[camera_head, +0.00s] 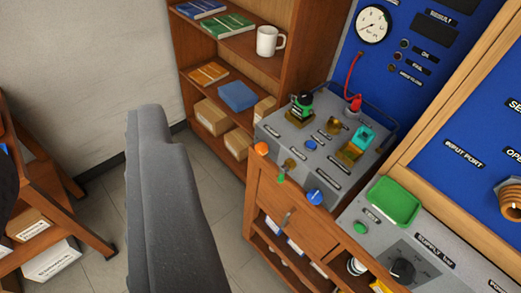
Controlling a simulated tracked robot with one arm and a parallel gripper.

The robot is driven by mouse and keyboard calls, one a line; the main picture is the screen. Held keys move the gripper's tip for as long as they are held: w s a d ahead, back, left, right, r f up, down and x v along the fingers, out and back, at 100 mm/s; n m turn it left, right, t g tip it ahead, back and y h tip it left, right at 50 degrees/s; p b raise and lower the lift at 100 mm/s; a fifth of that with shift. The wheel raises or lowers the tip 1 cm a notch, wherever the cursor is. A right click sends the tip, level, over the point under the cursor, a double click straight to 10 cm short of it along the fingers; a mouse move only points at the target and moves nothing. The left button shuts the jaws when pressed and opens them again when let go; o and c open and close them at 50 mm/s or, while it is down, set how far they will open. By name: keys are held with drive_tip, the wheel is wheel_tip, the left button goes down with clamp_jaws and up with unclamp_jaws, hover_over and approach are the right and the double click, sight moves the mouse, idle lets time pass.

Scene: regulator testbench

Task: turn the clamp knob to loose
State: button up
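A grey testbench box (325,150) stands on a wooden cabinet at centre right. On it are a blue knob (314,197) at the front corner, an orange knob (262,149) at the left, and a small brass lever with a green tip (286,171) between them. A teal block (362,138) sits in a brass holder at the right. The labels are too small to read, so I cannot tell which one is the clamp knob. My gripper (165,200) shows as a large grey part at lower left, apart from the box; its opening is not visible.
A wooden shelf (285,70) with books, a white mug (269,41) and boxes stands behind. A blue panel with a gauge (373,24) rises behind the box. A green tray (394,201) lies on the supply unit at right. Floor (105,195) is free at left.

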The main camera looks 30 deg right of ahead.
drive_tip(key=o, duration=0.5)
drive_tip(key=shift+w+a, duration=0.1)
drive_tip(key=shift+w, duration=0.2)
drive_tip(key=w+a+m+t+y+b, duration=0.35)
drive_tip(key=w+m, duration=0.65)
drive_tip(key=w, duration=0.9)
drive_tip(key=w+d+f+m+h, duration=0.2)
drive_tip(key=w+f+m+h, duration=0.5)
drive_tip(key=w+f+m, duration=0.55)
drive_tip(key=m+g+h+b, duration=0.2)
drive_tip(key=m+g+h, duration=1.15)
drive_tip(key=m, duration=1.15)
approach(259, 152)
drive_tip(key=shift+t, duration=0.4)
drive_tip(key=b+x, duration=0.1)
drive_tip(key=x, duration=0.7)
drive_tip(key=shift+s+d, duration=0.1)
drive_tip(key=shift+d, duration=0.2)
